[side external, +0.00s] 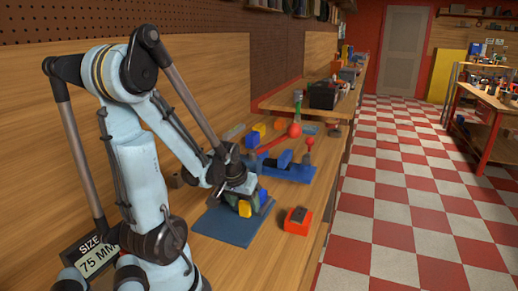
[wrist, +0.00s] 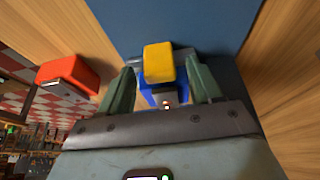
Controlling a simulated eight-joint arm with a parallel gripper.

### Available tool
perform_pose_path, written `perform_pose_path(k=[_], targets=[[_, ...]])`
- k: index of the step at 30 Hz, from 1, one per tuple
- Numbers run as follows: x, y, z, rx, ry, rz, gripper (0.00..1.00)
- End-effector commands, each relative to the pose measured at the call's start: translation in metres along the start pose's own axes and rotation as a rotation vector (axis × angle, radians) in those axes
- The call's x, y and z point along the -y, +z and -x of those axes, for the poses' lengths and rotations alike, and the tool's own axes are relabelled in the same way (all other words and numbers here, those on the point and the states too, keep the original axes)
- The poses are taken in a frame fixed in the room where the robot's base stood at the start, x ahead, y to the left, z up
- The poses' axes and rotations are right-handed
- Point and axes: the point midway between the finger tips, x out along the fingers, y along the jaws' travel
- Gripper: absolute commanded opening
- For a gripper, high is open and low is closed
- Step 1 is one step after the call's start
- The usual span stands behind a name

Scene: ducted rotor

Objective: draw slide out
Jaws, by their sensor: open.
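A yellow block (wrist: 158,63) and a blue part (wrist: 148,97) sit close together between my fingers in the wrist view. In the side view the yellow block (side external: 245,209) and blue part (side external: 264,198) show beside my gripper (side external: 241,197), over a dark blue mat (side external: 228,228). My gripper (wrist: 160,72) is open, one green finger on each side of the yellow and blue pieces. I cannot tell whether the fingers touch them. Which piece is the slide is unclear, and the gripper body hides the near part of the blue piece.
An orange-red block with a dark top (side external: 297,220) stands right of the mat, near the bench edge; it also shows in the wrist view (wrist: 68,74). A blue fixture (side external: 290,170) with red-balled levers (side external: 294,131) stands behind. A "75 MM" sign (side external: 95,257) is at the left.

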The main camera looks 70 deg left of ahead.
Motion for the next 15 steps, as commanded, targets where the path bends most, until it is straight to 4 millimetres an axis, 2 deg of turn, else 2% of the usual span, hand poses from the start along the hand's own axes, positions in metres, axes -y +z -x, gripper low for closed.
perform_pose_path(k=[15], targets=[[0.0, 0.0004, -0.0063, 0.0, 0.0, 0.0, 0.62]])
